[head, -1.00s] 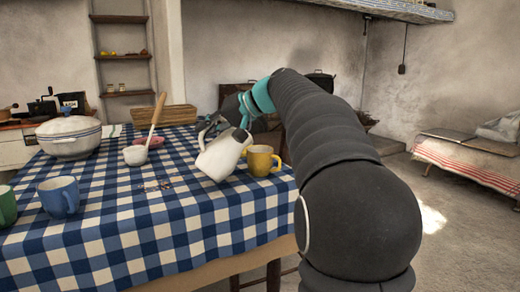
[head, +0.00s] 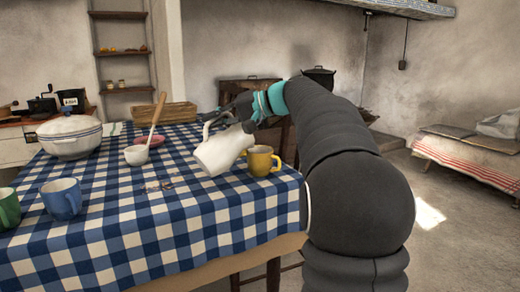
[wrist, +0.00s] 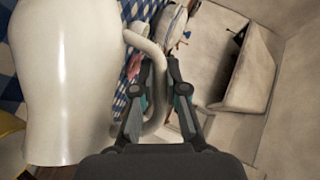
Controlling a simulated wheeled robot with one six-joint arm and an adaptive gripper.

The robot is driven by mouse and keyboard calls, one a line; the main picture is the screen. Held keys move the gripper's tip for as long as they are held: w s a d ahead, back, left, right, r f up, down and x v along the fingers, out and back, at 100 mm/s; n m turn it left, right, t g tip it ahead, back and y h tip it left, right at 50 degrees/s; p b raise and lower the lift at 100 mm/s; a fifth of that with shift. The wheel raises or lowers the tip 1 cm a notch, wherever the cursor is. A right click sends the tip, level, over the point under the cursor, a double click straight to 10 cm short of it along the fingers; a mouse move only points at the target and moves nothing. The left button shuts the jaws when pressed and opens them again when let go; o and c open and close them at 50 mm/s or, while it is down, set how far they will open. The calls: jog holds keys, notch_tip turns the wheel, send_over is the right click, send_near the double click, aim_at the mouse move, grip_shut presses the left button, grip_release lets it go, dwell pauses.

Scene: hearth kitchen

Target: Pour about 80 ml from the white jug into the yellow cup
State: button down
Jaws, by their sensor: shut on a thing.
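The white jug (head: 220,150) hangs tilted over the checked table in the head view, just left of the yellow cup (head: 262,162). The yellow cup stands upright; its inside is not clearly visible. My gripper (head: 246,108) is shut on the jug's handle, above the jug. In the wrist view the handle passes between the fingers of my gripper (wrist: 155,82), and the jug body (wrist: 70,80) fills the left. A sliver of the yellow cup (wrist: 8,135) shows at the left edge there. I see no stream of liquid, and the jug's contents are hidden.
A blue mug (head: 61,199) and a green mug (head: 8,208) stand at the left of the checked tablecloth (head: 130,225). A white tureen (head: 70,145), a small bowl with a wooden-handled ladle (head: 137,155), a pink dish and a wooden box lie farther back. The front is clear.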

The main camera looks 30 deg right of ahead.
jog(key=shift+w+d+r+m+y+p, duration=0.1)
jog(key=shift+d+r+m+y+p, duration=0.45)
jog(key=shift+d+r+p, duration=0.3)
jog(key=shift+w+d+r, duration=0.1)
jog(key=shift+d+r, duration=0.1)
jog(key=shift+d, duration=0.1)
jog(key=shift+w+d+r+m+t+y+p, duration=0.1)
jog(key=shift+d+r+m+t+y+p, duration=0.15)
jog(key=shift+d+p, duration=0.25)
jog(key=shift+w+d+r+m+t+y+p, duration=0.1)
jog(key=shift+d+r+m+y+p, duration=0.15)
jog(key=shift+d+p, duration=0.2)
dwell(1.6)
jog(key=shift+n+h, duration=0.75)
jog(key=shift+n, duration=0.1)
jog(key=a+f+b, duration=0.1)
jog(key=a+b, duration=0.1)
jog(key=s+a+f+b, duration=0.1)
jog(key=a+b, duration=0.1)
jog(key=shift+f, duration=0.4)
jog(key=shift+w+f, duration=0.1)
jog(key=shift+a+f+n+g+h+b, duration=0.6)
jog(key=shift+a+f+h+b, duration=0.25)
jog(key=shift+f, duration=0.25)
jog(key=shift+s+r, duration=0.1)
jog(key=shift+s, duration=0.1)
jog(key=shift+h, duration=0.25)
jog(key=shift+a, duration=0.2)
